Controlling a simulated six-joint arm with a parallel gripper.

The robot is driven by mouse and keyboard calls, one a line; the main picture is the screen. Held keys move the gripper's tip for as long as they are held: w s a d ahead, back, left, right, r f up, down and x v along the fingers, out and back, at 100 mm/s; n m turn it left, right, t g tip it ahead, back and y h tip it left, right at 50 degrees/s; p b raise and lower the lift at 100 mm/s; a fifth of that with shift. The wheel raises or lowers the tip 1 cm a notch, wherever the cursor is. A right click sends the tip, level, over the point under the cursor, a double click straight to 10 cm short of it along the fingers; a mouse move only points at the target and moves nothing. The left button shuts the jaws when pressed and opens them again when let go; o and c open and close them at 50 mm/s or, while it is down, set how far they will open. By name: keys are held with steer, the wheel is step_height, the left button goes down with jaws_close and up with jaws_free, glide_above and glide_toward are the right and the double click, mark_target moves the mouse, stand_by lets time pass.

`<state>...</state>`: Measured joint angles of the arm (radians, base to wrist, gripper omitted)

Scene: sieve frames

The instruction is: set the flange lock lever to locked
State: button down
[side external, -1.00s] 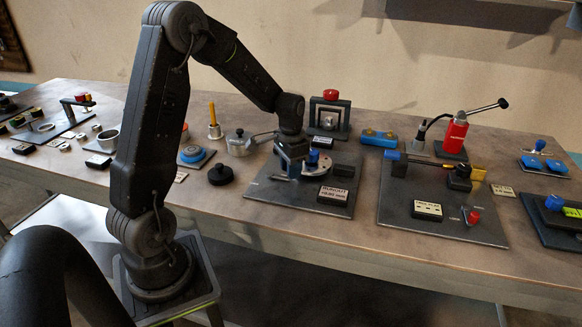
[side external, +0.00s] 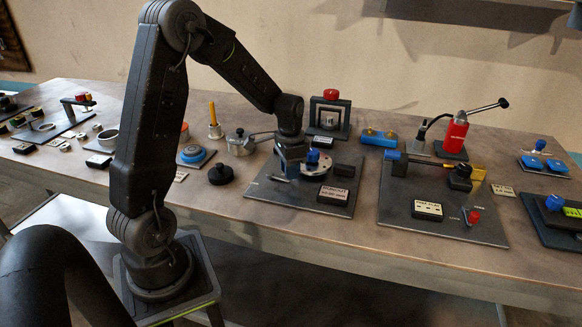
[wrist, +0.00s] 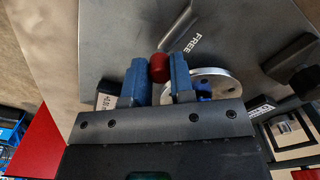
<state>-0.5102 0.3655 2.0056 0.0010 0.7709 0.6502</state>
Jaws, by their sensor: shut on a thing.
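My gripper (wrist: 160,85) has its blue jaws shut on a round red knob (wrist: 159,67), seen between the fingertips in the wrist view. The knob appears to be the lever's end; the rest of the lever is hidden by the jaws. The word FREE (wrist: 202,42) is printed on the grey plate (wrist: 130,30), beside a pale strip. The silver flange disc (wrist: 225,82) lies just right of the jaws, with a blue part (wrist: 204,91) on it. In the side view my gripper (side external: 291,168) is low over the plate, left of the flange disc (side external: 322,172).
A black knob (wrist: 305,80) is at the right of the wrist view. The runout readout (side external: 333,193) sits at the plate's front. A second plate (side external: 455,222) with a blue-ended bar is to the right. A black round knob (side external: 221,174) stands to the left.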

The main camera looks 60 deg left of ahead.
steer(key=s+m, duration=0.1)
steer(key=m, duration=0.1)
steer(key=s+d+m, duration=0.1)
steer(key=m, duration=0.1)
steer(key=shift+s, duration=0.1)
steer(key=s+m, duration=0.1)
steer(key=m, duration=0.1)
steer(key=s+m, duration=0.1)
steer(key=m, duration=0.1)
steer(key=shift+d, duration=0.1)
steer(key=s+m, duration=0.1)
steer(key=m, duration=0.2)
steer(key=shift+s+a+m, duration=0.2)
steer(key=shift+s+m, duration=0.1)
steer(key=shift+s, duration=0.1)
steer(key=shift+s+a+m, duration=0.25)
steer(key=shift+s+m, duration=0.2)
steer(key=shift+m, duration=0.5)
steer(key=shift+s+a+m, duration=0.25)
steer(key=shift+s+m, duration=0.2)
steer(key=shift+m, duration=0.5)
steer(key=c, duration=1)
jaws_free()
